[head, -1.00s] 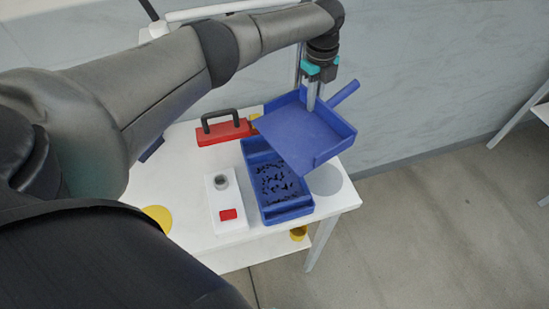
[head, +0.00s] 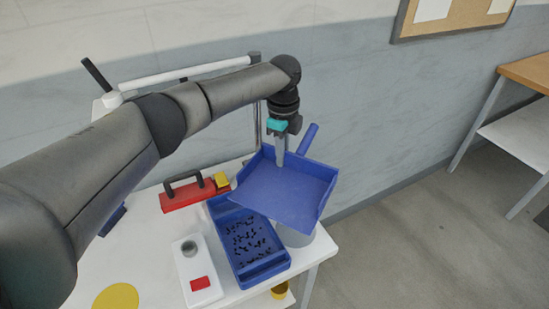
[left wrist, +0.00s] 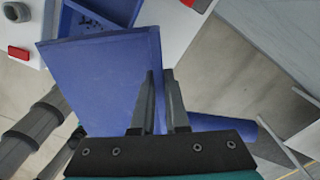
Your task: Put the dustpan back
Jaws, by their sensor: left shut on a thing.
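The blue dustpan (head: 284,190) hangs in the air over the table's right end, its handle (head: 308,138) pointing up and back. My left gripper (head: 280,160) is shut on the dustpan's rear wall, beside the handle. In the left wrist view, the fingers (left wrist: 158,100) pinch this wall, and the pan's flat floor (left wrist: 100,85) looks empty. A grey round patch (head: 296,237) on the table is partly hidden below the pan. My right gripper is not in view.
A blue tray (head: 262,268) with several small dark pieces stands left of the pan. A white block with a red button (head: 200,284), a red tool with a black handle (head: 187,196) and a yellow disc (head: 116,297) are on the white table. A wall runs behind.

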